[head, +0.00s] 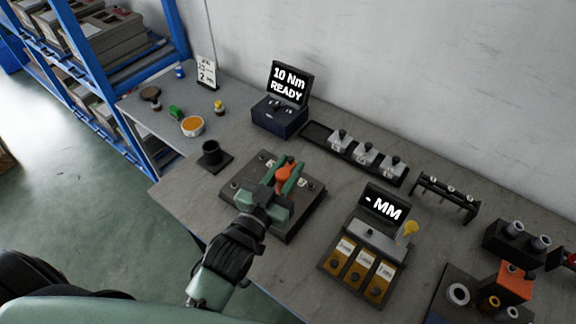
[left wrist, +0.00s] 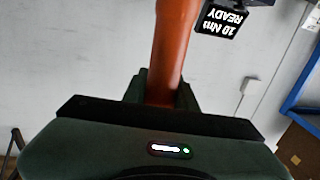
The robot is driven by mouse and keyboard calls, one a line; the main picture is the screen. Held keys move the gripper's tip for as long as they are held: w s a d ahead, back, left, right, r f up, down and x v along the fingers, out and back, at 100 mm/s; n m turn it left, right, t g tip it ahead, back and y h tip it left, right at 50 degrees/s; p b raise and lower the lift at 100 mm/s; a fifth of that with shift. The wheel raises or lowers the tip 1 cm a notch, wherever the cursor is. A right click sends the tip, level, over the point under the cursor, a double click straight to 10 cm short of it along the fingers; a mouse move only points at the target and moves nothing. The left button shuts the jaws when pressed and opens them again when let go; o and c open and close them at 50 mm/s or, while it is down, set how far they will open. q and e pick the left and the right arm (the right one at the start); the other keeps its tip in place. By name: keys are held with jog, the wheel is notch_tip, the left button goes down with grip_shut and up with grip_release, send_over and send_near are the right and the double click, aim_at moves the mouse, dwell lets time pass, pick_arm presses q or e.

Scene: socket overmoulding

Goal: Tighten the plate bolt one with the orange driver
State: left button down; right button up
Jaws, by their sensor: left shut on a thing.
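My left gripper (head: 285,185) is shut on the orange driver (head: 286,173), above the dark plate (head: 240,192) on the bench. In the left wrist view the orange driver (left wrist: 172,50) rises between the fingers of the left gripper (left wrist: 160,92). In the head view the gripper and my arm cover the middle of the plate. A few bolt spots show near the plate's corners; I cannot tell which is bolt one, nor whether the driver's tip touches a bolt. My right gripper is in neither view.
A box with a screen reading "10 Nm READY" (head: 290,85) stands behind the plate. A black cup holder (head: 212,155) is to the left. A tray with several metal parts (head: 318,133) lies behind right.

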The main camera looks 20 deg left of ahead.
pick_arm(q)
jog(key=shift+r+p, duration=0.15)
jog(key=shift+p, duration=0.6)
dwell(1.5)
jog(key=shift+f+b, duration=0.6)
jog(key=shift+f, duration=0.4)
dwell(1.1)
jog(key=shift+s+f, duration=0.15)
jog(key=shift+f, duration=0.5)
dwell(1.2)
jog(key=shift+r, duration=0.1)
